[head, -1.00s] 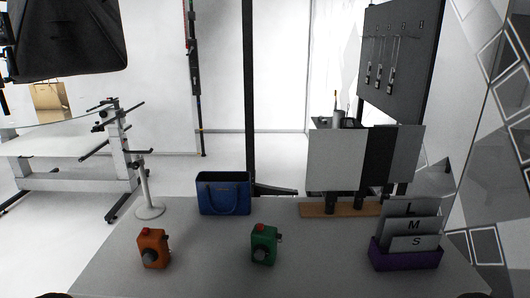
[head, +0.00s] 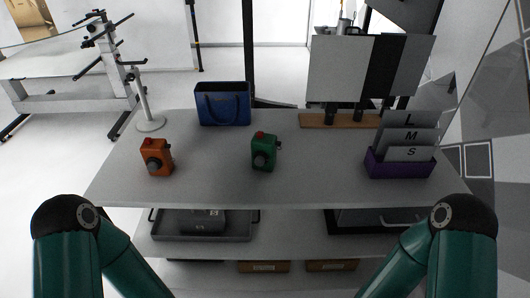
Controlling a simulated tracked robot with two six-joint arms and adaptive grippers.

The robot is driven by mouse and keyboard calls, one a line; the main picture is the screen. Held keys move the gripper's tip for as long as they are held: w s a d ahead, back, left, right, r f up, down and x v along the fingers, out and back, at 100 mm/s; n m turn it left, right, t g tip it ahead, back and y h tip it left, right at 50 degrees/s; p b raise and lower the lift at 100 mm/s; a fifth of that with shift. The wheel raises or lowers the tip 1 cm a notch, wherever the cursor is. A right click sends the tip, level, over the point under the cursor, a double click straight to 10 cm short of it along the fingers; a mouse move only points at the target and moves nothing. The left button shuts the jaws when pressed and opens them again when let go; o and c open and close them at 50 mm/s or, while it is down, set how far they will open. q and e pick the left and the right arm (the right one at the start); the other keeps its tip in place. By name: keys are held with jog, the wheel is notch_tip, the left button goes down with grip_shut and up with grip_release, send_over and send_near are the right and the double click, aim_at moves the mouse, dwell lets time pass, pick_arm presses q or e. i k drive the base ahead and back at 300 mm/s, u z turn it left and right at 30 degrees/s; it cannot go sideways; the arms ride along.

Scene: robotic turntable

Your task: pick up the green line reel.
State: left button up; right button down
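The green line reel (head: 264,152) stands upright on the grey table top (head: 208,173), near the middle. It has a red knob on top and a dark round part on its front. An orange reel (head: 156,157) of similar shape stands to its left, well apart from it. Both of my arms show at the bottom corners, but neither gripper is in view. Nothing touches the green reel.
A blue bag (head: 222,108) stands behind the reels. A white stand (head: 150,122) is at the back left. A purple holder (head: 399,168) with S, M and L cards is at the right. Lower shelves hold a grey tray (head: 242,232) and brown boxes (head: 264,267).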

aim_at(267, 145)
jog(key=z, duration=0.15)
jog(key=i, duration=0.2)
jog(key=u, duration=2.05)
jog(key=k, duration=0.6)
jog(key=z, duration=0.75)
jog(key=i, duration=0.6)
